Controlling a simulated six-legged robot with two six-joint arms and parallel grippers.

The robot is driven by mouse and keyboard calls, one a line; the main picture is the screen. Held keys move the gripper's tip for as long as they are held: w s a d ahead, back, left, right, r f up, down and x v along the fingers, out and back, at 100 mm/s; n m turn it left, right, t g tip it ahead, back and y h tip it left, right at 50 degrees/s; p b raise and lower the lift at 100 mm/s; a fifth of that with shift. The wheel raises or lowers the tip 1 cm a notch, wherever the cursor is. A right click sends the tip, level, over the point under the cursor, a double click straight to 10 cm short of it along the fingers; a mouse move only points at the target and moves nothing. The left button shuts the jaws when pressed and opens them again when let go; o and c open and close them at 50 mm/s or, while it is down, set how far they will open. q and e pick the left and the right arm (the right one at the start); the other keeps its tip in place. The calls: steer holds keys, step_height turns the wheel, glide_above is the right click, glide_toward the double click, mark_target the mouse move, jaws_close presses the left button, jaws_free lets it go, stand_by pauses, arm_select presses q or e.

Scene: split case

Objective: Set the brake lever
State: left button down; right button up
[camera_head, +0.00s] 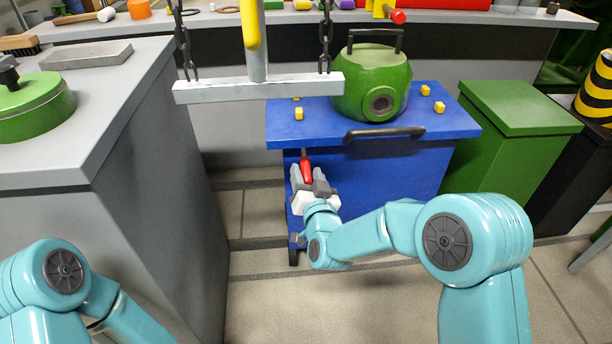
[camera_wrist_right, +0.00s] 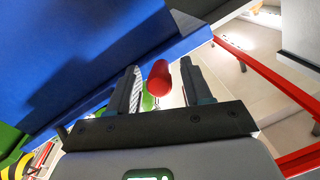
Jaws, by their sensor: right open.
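The brake lever has a red grip (camera_head: 305,166) and sits at the left front of the blue cart (camera_head: 440,124), below its top. My right gripper (camera_head: 308,178) is open right at the lever, on its near side. In the right wrist view the red grip (camera_wrist_right: 158,80) shows between the two spread fingers (camera_wrist_right: 160,90), with a gap to each side. Its lower end and pivot are hard to make out. My left arm shows at the lower left, but its gripper is out of view.
A green case (camera_head: 365,75) and yellow blocks (camera_head: 439,107) sit on the cart, above a black handle (camera_head: 385,133). A grey hoist beam (camera_head: 258,89) hangs on chains in front. A grey bench (camera_head: 110,120) stands left, a green cabinet (camera_head: 510,150) right.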

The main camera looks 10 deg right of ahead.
mark_target(306, 169)
steer(key=shift+w, duration=0.7)
arm_select(q)
steer(key=shift+w+f, duration=0.15)
